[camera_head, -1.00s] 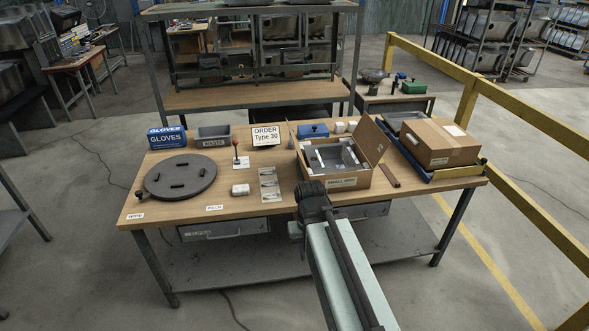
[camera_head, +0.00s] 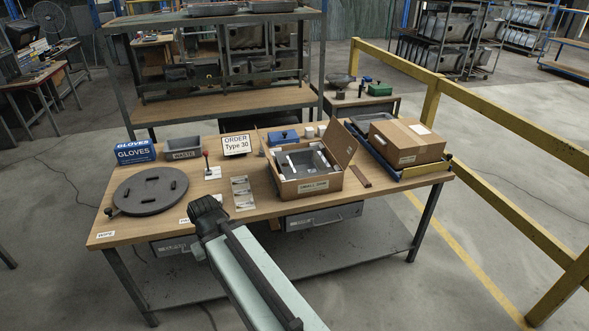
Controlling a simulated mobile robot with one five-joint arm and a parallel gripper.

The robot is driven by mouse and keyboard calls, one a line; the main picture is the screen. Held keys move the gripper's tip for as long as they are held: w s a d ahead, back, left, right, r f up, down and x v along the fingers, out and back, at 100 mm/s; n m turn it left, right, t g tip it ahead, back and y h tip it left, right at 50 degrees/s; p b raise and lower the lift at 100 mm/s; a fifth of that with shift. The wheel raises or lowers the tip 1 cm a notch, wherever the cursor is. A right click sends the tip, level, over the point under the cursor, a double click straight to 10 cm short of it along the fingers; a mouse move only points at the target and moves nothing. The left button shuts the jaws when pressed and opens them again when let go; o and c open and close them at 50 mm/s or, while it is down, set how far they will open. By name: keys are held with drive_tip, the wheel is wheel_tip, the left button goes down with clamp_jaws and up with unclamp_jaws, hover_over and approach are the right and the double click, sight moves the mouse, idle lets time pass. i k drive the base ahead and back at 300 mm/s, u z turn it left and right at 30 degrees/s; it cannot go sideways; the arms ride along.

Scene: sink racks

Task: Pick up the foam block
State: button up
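My arm reaches from the bottom of the head view to the front edge of the workbench (camera_head: 225,219). Its dark end (camera_head: 207,212) is over the bench's front edge, right of the round dark plate. The fingers of my gripper cannot be made out, so open or shut does not show. No object is clearly identifiable as the foam block. A small white item that lay between the plate and the white card strip (camera_head: 243,193) is now hidden behind my arm's end. Small white blocks (camera_head: 315,131) stand at the back, behind the open carton (camera_head: 309,187).
A round dark plate (camera_head: 150,190), gloves box (camera_head: 135,151), grey waste bin (camera_head: 183,149) and order sign (camera_head: 236,145) occupy the left and back. A closed carton (camera_head: 407,143) sits on a blue-edged tray at right. A yellow rail (camera_head: 430,105) runs along the right.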

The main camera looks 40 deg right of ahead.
sight(309, 131)
drive_tip(key=i, duration=0.85)
drive_tip(key=z, duration=0.05)
